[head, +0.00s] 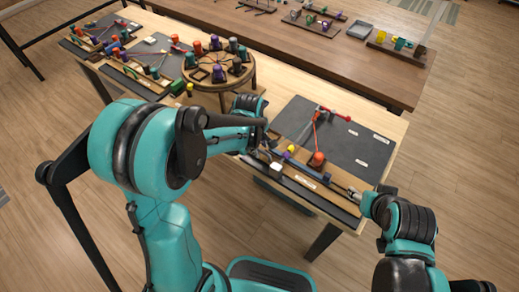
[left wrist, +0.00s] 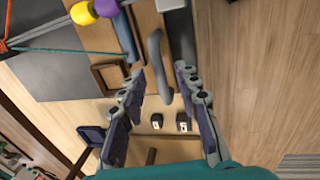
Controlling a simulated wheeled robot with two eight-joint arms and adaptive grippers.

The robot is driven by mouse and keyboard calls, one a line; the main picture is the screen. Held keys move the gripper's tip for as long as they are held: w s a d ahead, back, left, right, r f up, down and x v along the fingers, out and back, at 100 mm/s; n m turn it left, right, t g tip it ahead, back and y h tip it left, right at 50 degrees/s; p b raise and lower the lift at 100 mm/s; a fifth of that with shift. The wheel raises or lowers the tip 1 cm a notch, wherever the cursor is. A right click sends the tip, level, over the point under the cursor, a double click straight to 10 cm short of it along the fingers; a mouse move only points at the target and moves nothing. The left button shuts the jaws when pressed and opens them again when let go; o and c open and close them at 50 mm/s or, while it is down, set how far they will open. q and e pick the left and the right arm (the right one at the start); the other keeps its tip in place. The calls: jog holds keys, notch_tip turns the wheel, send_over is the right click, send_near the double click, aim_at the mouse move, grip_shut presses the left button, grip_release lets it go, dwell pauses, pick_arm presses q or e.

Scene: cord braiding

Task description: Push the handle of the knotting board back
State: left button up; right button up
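The knotting board (head: 345,145) is a dark panel on the right part of the near table, with a red cord running to an orange-red bobbin (head: 318,160). In the left wrist view a grey curved bar (left wrist: 157,60), which looks like the handle, stands by the wooden edge. My left gripper (left wrist: 160,88) is open, its two fingers on either side of the bar's lower end; contact is not clear. In the head view its tips are largely hidden by my arm. My right gripper (head: 352,192) is at the board's front right corner; its finger opening is too small to judge.
A yellow bobbin (left wrist: 84,13) and a purple one sit near a blue bar (left wrist: 127,35). A round wooden stand (head: 205,78) with several coloured bobbins is left of the board. A second table (head: 300,45) stands behind. Wooden floor (left wrist: 250,70) is clear beyond the edge.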

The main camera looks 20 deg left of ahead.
pick_arm(q)
jog(key=shift+f, duration=0.2)
grip_shut()
jog(key=w, duration=0.1)
jog(key=w+d, duration=0.1)
jog(key=w, duration=0.2)
jog(key=shift+w+d, duration=0.35)
jog(key=shift+w, duration=0.05)
jog(key=shift+r, duration=0.1)
grip_release()
jog(key=shift+w, duration=0.1)
